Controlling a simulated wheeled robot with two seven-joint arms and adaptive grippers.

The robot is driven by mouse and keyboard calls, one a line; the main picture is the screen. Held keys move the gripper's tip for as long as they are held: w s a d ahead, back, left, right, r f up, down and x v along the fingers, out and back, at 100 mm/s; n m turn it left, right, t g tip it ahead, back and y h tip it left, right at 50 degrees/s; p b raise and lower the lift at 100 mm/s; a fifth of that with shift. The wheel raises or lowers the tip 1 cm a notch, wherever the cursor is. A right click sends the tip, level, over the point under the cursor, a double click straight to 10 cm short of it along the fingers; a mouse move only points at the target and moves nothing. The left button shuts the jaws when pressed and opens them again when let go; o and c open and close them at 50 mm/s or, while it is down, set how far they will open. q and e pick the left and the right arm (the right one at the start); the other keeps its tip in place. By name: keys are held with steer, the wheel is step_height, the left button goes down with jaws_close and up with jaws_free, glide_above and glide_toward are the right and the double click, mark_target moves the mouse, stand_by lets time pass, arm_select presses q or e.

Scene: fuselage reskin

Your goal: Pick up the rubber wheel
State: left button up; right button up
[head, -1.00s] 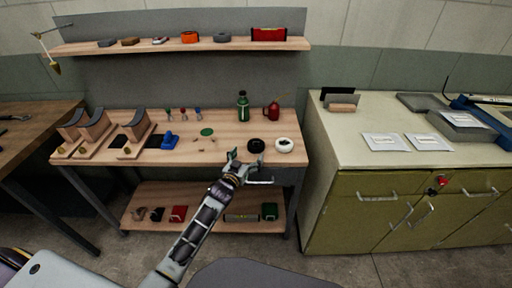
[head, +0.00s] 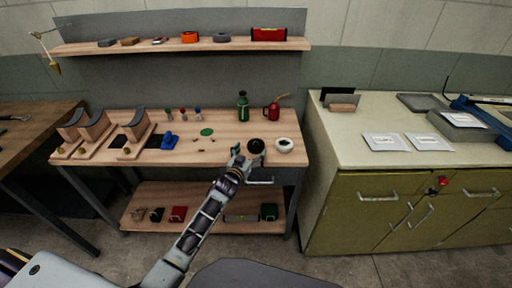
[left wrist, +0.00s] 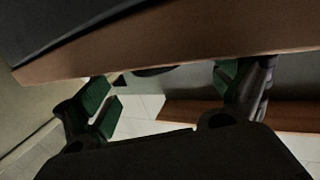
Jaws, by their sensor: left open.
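The rubber wheel appears to be the dark round piece (head: 256,145) near the front edge of the wooden workbench, left of a white round item (head: 284,145). My left gripper (head: 249,158) is open and empty at the bench's front edge, just in front of the dark piece; I cannot tell whether they touch. In the left wrist view the green-padded fingers (left wrist: 168,92) stand wide apart with nothing gripped, near a wooden board edge. A small dark shape (left wrist: 155,71) shows between them, too unclear to name. My right gripper is not in view.
A green bottle (head: 243,107) and a red oil can (head: 272,112) stand behind the wheel. A blue tool (head: 169,142) and wooden stands (head: 137,135) are further left. An olive cabinet (head: 345,215) stands right.

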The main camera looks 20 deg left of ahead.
mark_target(254, 146)
arm_select(q)
steer(key=shift+w+d, duration=0.15)
steer(key=shift+w, duration=0.95)
steer(key=shift+w+d+f, duration=0.1)
steer(key=shift+w, duration=0.55)
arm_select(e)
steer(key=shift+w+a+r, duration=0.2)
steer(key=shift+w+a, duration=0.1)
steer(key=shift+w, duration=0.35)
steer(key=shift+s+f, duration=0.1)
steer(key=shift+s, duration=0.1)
arm_select(q)
steer(key=c, duration=1.3)
steer(key=shift+o, duration=0.2)
